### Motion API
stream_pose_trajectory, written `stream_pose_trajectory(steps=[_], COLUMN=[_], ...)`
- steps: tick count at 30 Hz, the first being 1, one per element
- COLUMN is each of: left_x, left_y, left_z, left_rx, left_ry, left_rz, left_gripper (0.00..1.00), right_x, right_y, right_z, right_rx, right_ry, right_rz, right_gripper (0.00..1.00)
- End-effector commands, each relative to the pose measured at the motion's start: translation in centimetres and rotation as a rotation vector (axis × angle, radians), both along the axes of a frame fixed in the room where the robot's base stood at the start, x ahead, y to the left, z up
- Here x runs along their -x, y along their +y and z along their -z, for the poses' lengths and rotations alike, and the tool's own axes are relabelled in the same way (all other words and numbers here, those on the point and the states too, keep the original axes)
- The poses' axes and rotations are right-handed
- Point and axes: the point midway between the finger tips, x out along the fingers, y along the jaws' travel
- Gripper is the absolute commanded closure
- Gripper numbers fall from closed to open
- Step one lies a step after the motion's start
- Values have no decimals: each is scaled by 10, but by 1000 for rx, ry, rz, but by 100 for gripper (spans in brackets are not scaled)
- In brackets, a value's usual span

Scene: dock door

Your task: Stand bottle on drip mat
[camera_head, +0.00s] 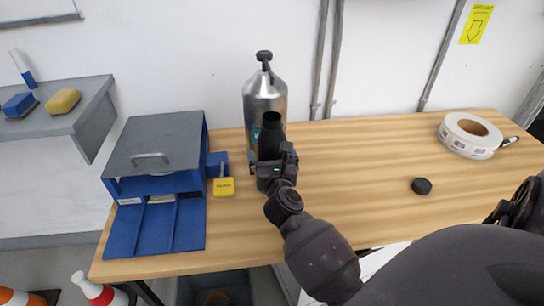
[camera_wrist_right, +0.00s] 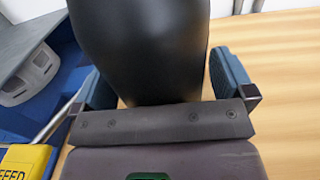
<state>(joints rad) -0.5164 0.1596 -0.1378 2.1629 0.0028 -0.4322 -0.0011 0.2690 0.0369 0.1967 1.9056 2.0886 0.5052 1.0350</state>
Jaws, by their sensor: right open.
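A dark bottle-like cylinder (camera_head: 271,132) stands upright at my right gripper (camera_head: 272,172), just in front of a large silver bottle (camera_head: 264,98) with a black cap. In the right wrist view, a dark rounded body (camera_wrist_right: 145,50) fills the space between the two blue-padded fingers of my right gripper (camera_wrist_right: 170,85). The fingers are open, with visible gaps beside the body. The silver bottle's lower part is hidden by the dark cylinder and my gripper. I cannot make out a drip mat for sure. My left gripper is out of view.
A blue box with a grey lid (camera_head: 155,142) and a yellow tag (camera_head: 223,187) stand left of my gripper. A black disc (camera_head: 421,186) and a white tape roll (camera_head: 470,135) lie to the right. The wooden bench (camera_head: 355,165) is clear between. A wall shelf (camera_head: 60,112) is at left.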

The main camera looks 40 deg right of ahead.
Motion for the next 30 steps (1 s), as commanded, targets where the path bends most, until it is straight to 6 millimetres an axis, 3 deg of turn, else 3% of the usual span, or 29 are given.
stream_pose_trajectory(steps=[8, 21, 30], left_x=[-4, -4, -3], left_y=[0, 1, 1], left_z=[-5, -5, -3], left_rx=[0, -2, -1], left_ry=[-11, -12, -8], left_rz=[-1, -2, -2], left_gripper=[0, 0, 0], right_x=[9, 78, 101], right_y=[6, 48, 62], right_z=[-4, -3, -3], right_rx=[-2, -3, -1], right_ry=[1, 2, 2], right_rz=[0, 1, 0], right_gripper=[0, 0, 0])
